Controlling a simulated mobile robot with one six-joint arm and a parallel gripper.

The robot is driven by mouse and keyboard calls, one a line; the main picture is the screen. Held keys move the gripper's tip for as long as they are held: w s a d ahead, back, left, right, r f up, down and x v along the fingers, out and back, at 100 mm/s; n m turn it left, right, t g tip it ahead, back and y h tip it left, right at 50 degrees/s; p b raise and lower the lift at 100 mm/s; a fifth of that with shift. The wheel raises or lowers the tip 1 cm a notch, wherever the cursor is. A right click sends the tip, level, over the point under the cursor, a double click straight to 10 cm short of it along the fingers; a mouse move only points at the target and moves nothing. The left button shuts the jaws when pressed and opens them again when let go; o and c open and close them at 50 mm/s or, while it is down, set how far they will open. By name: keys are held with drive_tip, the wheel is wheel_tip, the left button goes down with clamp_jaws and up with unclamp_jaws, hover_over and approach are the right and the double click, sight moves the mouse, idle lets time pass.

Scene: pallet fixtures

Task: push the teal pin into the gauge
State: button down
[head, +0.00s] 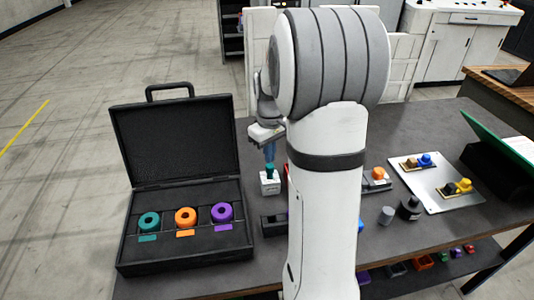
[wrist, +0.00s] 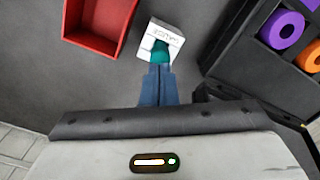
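The gauge (wrist: 163,41) is a small white block with lettering on it, standing on the dark table; it also shows in the head view (head: 270,186). The teal pin (wrist: 160,52) sits at the gauge's opening, its top sticking out; in the head view the pin (head: 269,169) is upright. My gripper (wrist: 158,68) has blue fingers that lie together, with no clear gap. In the head view my gripper (head: 269,161) points down right above the pin. The fingertips appear to meet the pin's top; exact contact and the pin's depth are hidden.
An open black case (head: 185,262) with teal, orange and purple rings stands left of the gauge. A red bin (wrist: 98,22) is close beside the gauge. A metal plate (head: 437,197) with colored parts lies at the right. My arm hides the table's middle.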

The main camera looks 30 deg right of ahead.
sight(270, 165)
drive_tip(key=shift+f, duration=0.2)
idle(0.3)
drive_tip(key=shift+f+b, duration=0.6)
drive_tip(key=shift+f, duration=0.05)
idle(0.3)
drive_tip(key=shift+r, duration=0.1)
wheel_tip(270, 165, up, 8)
drive_tip(key=p, duration=0.5)
drive_tip(key=shift+p, duration=0.4)
